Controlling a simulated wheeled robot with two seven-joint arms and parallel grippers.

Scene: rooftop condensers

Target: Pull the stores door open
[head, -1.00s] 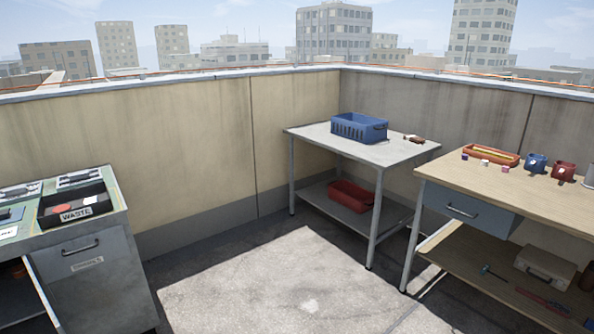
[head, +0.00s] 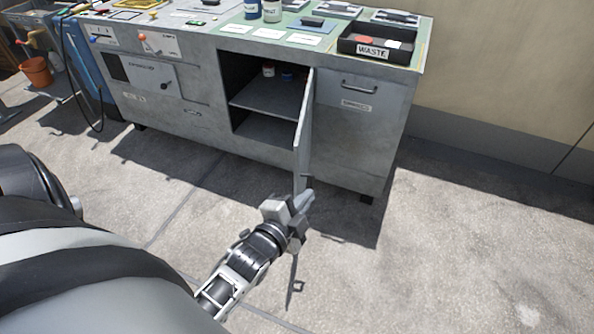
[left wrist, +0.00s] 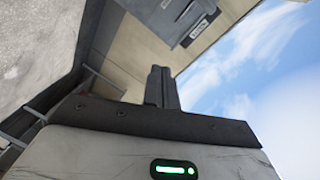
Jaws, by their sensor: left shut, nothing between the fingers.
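The stores door (head: 302,130) is a grey panel on the front of the grey cabinet. In the head view it stands swung out, nearly edge-on, and the dark compartment (head: 262,95) behind it is exposed. My left gripper (head: 304,200) is low in front of the cabinet, by the door's bottom front corner. It is shut and empty; I cannot tell whether it touches the door. Its closed fingers also show in the left wrist view (left wrist: 161,88). The door's handle is not clearly visible. My right gripper is not in view.
Small containers (head: 269,70) stand on the compartment's shelf. A waste tray (head: 376,50) and bottles (head: 272,10) are on the cabinet top. A handled panel (head: 358,95) is right of the door. An orange bucket (head: 36,71) is far left. The floor at right is clear.

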